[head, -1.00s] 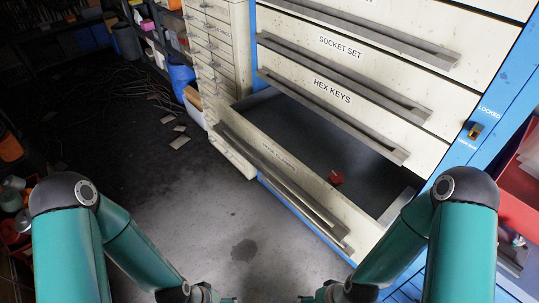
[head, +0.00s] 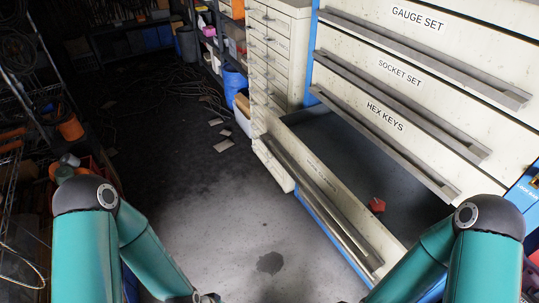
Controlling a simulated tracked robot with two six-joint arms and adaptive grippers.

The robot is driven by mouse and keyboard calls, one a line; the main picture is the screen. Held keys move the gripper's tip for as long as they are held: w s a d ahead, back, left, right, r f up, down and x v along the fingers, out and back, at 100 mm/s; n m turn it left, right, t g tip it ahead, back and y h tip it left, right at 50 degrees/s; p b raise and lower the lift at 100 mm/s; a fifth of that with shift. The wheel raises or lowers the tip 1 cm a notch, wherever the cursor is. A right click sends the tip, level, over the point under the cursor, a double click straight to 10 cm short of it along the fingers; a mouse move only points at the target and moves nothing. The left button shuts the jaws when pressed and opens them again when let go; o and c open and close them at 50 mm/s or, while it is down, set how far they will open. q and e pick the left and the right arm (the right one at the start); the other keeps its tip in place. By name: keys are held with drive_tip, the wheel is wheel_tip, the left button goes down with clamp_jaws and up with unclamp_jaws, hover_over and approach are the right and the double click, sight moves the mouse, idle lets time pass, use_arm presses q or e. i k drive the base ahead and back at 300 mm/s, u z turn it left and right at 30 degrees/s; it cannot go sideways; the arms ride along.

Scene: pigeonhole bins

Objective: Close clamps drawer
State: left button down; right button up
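The open drawer (head: 305,168) stands pulled out low on the blue-framed cabinet, under the drawer labelled HEX KEYS (head: 385,116). Its own front label is too small to read for certain. A long grey handle (head: 322,205) runs along its front. A small red object (head: 377,205) lies inside on the dark drawer floor. My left gripper (head: 206,297) only just shows at the bottom edge, over the floor and apart from the drawer; its fingers are cut off. My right forearm reaches down beside the drawer's right end, and its gripper is below the picture.
The drawers above, labelled SOCKET SET (head: 400,74) and GAUGE SET (head: 417,19), look shut. A cream cabinet of small drawers (head: 270,60) stands left of the open one. A blue bin (head: 234,82) and flat scraps (head: 223,145) lie beyond. The floor in front is clear.

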sight(342, 167)
drive_tip(key=u, duration=0.65)
drive_tip(key=i, duration=0.9)
drive_tip(key=z, duration=1.75)
drive_tip(key=k, duration=0.9)
drive_tip(key=z, duration=0.15)
drive_tip(key=i, duration=0.9)
drive_tip(key=u, duration=0.1)
